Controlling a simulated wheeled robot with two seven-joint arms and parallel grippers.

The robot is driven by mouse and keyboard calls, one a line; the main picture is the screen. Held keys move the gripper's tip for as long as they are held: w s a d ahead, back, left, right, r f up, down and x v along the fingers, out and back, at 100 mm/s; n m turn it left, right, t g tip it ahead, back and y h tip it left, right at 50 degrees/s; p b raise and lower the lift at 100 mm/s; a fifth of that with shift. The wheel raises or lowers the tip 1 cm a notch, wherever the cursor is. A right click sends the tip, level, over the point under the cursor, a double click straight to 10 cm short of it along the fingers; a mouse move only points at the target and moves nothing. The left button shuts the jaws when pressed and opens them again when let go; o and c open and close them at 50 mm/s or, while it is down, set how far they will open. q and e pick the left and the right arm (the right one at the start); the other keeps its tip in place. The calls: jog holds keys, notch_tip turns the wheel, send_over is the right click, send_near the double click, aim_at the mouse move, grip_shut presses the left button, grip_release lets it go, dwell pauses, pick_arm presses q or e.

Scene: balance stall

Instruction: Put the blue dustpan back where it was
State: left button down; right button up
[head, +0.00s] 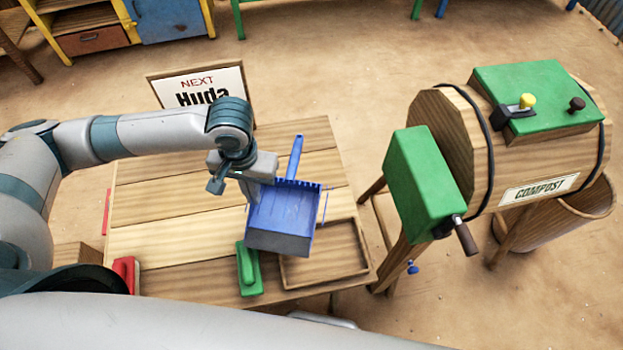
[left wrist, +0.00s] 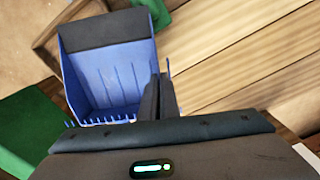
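The blue dustpan (head: 283,208) is over the right part of the wooden table (head: 180,215), its handle (head: 295,158) pointing to the back and its dark grey end to the front. It overlaps the back left of a shallow wooden tray (head: 330,255). My left gripper (head: 247,190) is at the dustpan's left side. In the left wrist view the dark fingers (left wrist: 160,100) are close together at the side wall of the dustpan (left wrist: 108,75), and look shut on it. I cannot tell how high the pan is. The right gripper is out of view.
A green brush-like object (head: 248,270) lies left of the tray, a red one (head: 125,270) at the front left. A sign (head: 205,88) stands behind the table. A compost barrel (head: 500,150) with green boxes stands at right. The table's left middle is clear.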

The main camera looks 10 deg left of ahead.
pick_arm(q)
jog(key=shift+d, duration=0.1)
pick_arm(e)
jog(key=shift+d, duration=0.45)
